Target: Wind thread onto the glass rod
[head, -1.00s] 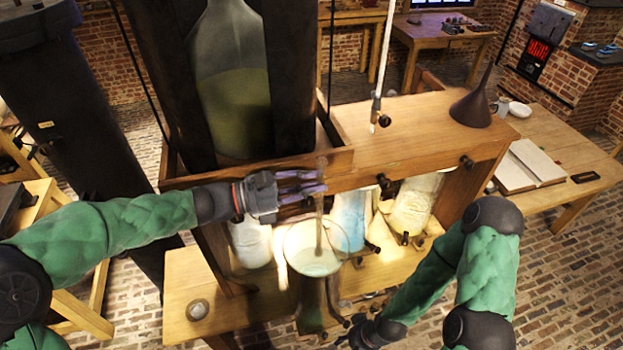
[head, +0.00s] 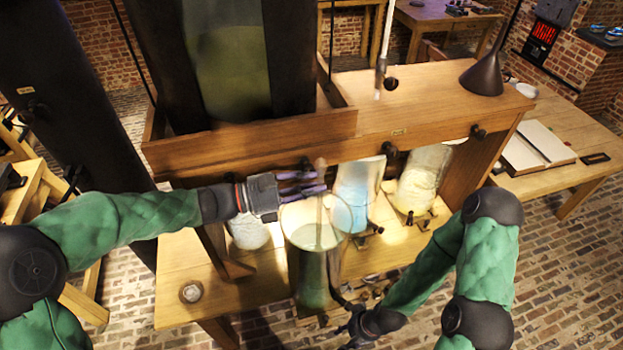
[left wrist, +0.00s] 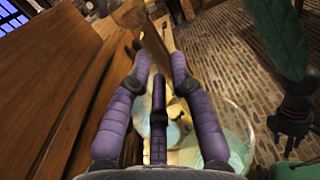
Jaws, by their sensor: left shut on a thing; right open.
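A pale, see-through glass rod (head: 320,164) with a rounded top stands over the large round glass jar (head: 317,265) in the head view. Its lower part reaches into the jar's mouth. My left gripper (head: 318,189) is shut on the rod's upper part, above the jar's rim. In the left wrist view the purple fingers of this gripper (left wrist: 159,60) close around the rod (left wrist: 152,42). My right gripper (head: 350,330) is open and low, beside the jar's base. I cannot make out any thread.
A wooden beam (head: 430,130) runs just behind the left gripper. More jars with cloudy contents, such as the pale blue jar (head: 357,190) and the yellowish jar (head: 416,180), stand beneath it. A dark funnel (head: 484,77) sits on top. A small round object (head: 191,292) lies at front left.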

